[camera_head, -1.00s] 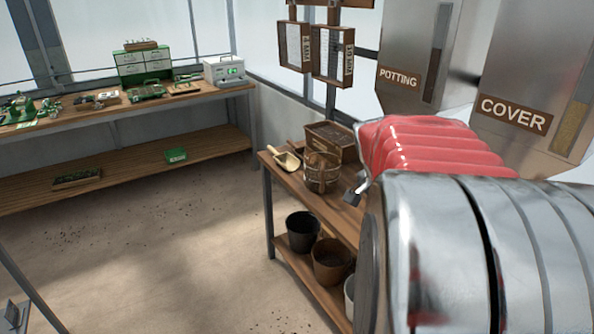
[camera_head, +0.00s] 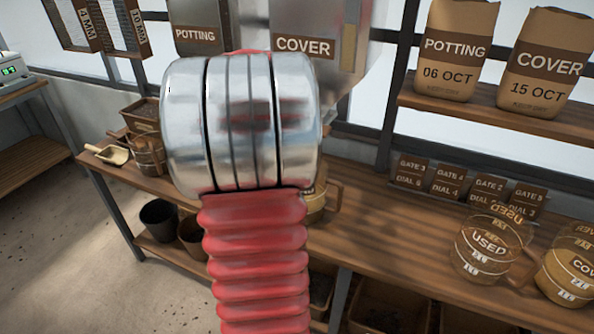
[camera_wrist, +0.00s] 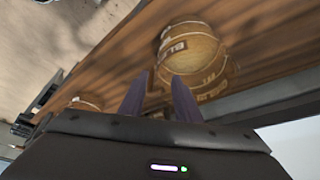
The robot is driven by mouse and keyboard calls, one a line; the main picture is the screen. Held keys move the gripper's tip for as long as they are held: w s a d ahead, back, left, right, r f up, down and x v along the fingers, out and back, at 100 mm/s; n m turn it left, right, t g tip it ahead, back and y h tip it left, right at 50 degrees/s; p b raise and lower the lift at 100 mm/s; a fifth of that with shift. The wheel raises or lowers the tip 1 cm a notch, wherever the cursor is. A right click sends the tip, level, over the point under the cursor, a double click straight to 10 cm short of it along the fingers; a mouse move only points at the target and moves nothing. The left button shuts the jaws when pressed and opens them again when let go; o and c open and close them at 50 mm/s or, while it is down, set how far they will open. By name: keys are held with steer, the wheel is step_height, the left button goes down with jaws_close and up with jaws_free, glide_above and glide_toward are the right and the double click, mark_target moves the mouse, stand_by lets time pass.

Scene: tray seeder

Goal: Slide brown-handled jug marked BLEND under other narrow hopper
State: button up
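The jug marked BLEND, with tan contents, shows in the wrist view (camera_wrist: 197,57) on the wooden bench, ahead and slightly right of my gripper (camera_wrist: 160,80). My gripper's two dark fingers are apart with nothing between them. In the head view, part of a jug with a brown handle (camera_head: 333,198) shows behind my arm, which hides most of it and my gripper. Two narrow metal hoppers, labelled POTTING (camera_head: 194,36) and COVER (camera_head: 304,46), hang above the back of the bench. My arm hides their lower parts.
A jug marked USED (camera_head: 487,247) and a COVER jug (camera_head: 570,270) stand at the right. Gate and dial cards (camera_head: 447,181) line the bench back. Bench between cards and arm is clear.

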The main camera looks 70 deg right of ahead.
mark_target(318, 205)
steer(key=x, duration=1.3)
steer(key=shift+f, duration=0.3)
steer(key=shift+c, duration=0.3)
jaws_close()
stand_by(0.8)
